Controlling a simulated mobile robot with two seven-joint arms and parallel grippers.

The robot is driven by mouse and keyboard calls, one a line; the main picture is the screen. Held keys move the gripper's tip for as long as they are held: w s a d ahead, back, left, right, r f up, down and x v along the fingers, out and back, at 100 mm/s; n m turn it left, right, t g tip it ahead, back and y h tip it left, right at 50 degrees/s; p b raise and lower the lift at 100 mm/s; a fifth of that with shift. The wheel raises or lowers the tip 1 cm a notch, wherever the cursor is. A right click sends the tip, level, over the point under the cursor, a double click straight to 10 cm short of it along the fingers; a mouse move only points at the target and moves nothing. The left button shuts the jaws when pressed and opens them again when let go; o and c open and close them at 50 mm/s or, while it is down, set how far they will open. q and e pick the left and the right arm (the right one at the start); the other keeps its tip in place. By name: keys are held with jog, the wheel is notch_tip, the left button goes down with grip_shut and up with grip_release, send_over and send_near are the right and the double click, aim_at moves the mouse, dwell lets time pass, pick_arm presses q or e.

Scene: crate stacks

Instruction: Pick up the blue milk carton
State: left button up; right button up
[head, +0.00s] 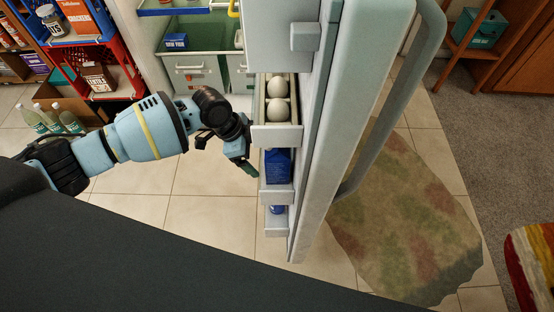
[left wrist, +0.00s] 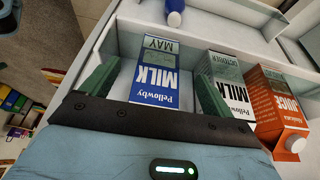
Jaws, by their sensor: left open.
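The blue milk carton (head: 278,166) stands in the middle shelf of the open fridge door in the head view. In the left wrist view the carton (left wrist: 160,75) shows its blue-and-white label reading MILK and a green MAY band. My left gripper (head: 248,162) is at the shelf's left side in the head view. In the left wrist view its two green fingers are open, one on each side of the carton; I cannot tell whether they touch it. My right gripper is in neither view.
In the left wrist view a white-and-green milk carton (left wrist: 228,85) stands close beside the right finger, with an orange juice carton (left wrist: 279,108) further right. A blue-capped bottle (left wrist: 174,18) is on another shelf. Eggs (head: 278,98) sit in the door shelf above.

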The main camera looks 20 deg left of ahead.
aim_at(266, 153)
pick_arm(q)
jog(key=d, duration=0.2)
jog(key=w+d, duration=0.1)
jog(key=shift+d+f, duration=0.15)
jog(key=shift+f, duration=0.4)
jog(key=c, duration=1.4)
jog(key=shift+w+r, duration=0.1)
jog(key=shift+c, duration=0.5)
jog(key=shift+r, duration=0.15)
